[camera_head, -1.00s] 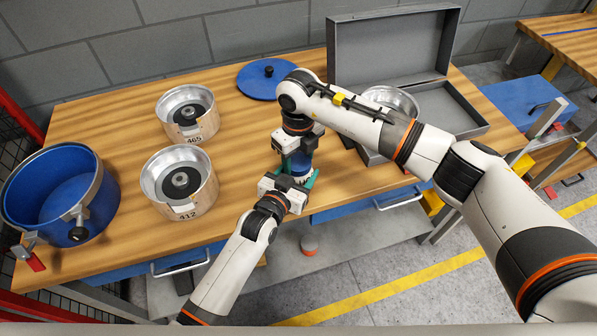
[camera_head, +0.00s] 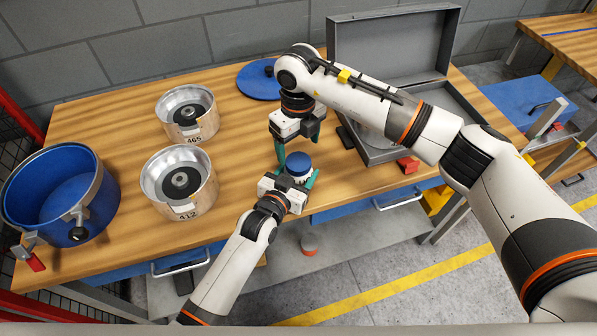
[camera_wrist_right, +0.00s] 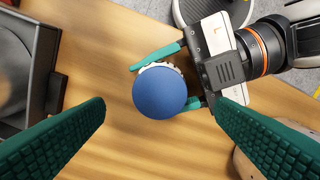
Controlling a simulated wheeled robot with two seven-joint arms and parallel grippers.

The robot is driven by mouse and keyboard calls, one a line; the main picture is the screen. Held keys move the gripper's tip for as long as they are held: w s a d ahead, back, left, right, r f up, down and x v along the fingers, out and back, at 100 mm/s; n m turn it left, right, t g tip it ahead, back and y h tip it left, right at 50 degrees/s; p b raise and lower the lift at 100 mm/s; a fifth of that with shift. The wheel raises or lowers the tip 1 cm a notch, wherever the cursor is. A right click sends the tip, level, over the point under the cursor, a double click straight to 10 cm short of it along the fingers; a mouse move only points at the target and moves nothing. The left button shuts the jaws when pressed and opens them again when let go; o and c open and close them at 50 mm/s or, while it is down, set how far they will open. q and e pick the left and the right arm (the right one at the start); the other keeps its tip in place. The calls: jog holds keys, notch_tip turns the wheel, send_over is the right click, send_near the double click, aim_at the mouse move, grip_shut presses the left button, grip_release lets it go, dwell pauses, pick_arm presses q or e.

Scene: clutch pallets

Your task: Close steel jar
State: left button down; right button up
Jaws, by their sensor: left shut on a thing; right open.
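A small jar with a round blue lid (camera_head: 298,163) stands near the table's front edge. A pale ridged rim (camera_wrist_right: 150,68) shows beside the lid in the right wrist view, where the lid (camera_wrist_right: 160,94) is seen from above. The jar's lower body is mostly hidden. My left gripper (camera_head: 292,187) is shut around the jar from the front, its green fingers on both sides. My right gripper (camera_head: 299,144) is open and empty above and behind the lid. In the right wrist view its two fingers are wide apart, clear of the lid.
Two metal pots, marked 465 (camera_head: 205,126) and 412 (camera_head: 200,200), stand to the left. A big blue pot (camera_head: 98,190) is at far left. A blue disc lid (camera_head: 250,86) lies behind. An open grey case (camera_head: 390,48) and a red block (camera_head: 407,165) are on the right.

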notch_tip(320, 180, up, 7)
dwell(0.3)
pick_arm(q)
jog(key=shift+c, duration=1.3)
grip_release()
jog(key=v, duration=1)
jog(key=shift+s+a+b, duration=0.15)
jog(key=shift+s+b, duration=0.2)
jog(key=shift+b, duration=0.05)
jog(key=shift+s+a+r, duration=0.2)
jog(key=shift+s+a, duration=0.05)
jog(key=shift+s, duration=0.3)
pick_arm(e)
jog(key=shift+f, duration=0.4)
